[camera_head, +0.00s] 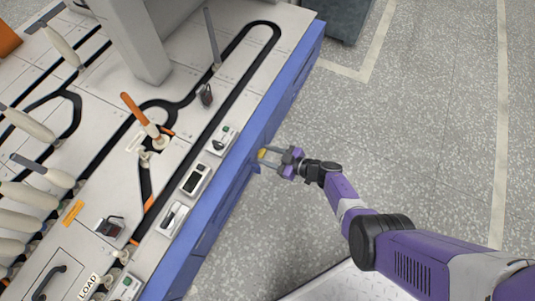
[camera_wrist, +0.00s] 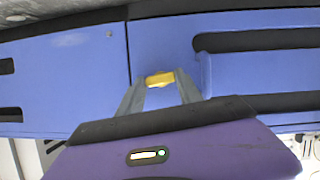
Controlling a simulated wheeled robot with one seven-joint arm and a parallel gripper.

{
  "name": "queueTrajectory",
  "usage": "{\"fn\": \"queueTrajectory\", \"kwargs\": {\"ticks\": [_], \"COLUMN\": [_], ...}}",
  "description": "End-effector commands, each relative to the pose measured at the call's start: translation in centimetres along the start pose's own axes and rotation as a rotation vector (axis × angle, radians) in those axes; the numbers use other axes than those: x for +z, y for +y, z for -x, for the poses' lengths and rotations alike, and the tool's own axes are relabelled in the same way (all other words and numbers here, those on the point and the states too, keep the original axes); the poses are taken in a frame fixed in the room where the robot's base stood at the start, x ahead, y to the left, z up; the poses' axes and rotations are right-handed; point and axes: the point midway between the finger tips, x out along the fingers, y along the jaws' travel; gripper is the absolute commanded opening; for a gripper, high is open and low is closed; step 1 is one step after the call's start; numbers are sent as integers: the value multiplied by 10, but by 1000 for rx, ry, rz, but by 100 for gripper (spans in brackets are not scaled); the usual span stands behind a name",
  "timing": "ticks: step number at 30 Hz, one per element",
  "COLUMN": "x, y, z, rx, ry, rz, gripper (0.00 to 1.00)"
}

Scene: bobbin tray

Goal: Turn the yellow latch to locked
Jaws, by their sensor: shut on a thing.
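The yellow latch (camera_head: 262,154) is on the blue side panel of the machine, below its top edge. In the wrist view the latch (camera_wrist: 160,79) lies between my fingertips and looks roughly level, close to a panel seam. My gripper (camera_head: 268,156) reaches it from the right and is shut on it. In the wrist view both fingers of my gripper (camera_wrist: 159,83) touch its ends. The fingers hide part of the latch, and no locked or unlocked marking can be made out.
The blue panel (camera_wrist: 165,35) has a dark slot (camera_wrist: 255,40) to the right of the latch. The machine's white top (camera_head: 255,70) carries black tracks, bobbins and small control boxes. Grey floor (camera_head: 420,110) is clear to the right.

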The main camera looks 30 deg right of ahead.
Motion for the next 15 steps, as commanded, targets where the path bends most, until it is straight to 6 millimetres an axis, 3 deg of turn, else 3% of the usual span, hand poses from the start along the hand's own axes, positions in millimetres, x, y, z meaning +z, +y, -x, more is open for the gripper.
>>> {"fn": "queueTrajectory", "kwargs": {"ticks": [15], "x": [0], "y": [0], "z": [0], "rx": [-60], "ry": [0], "rz": [-144], "gripper": [1]}}
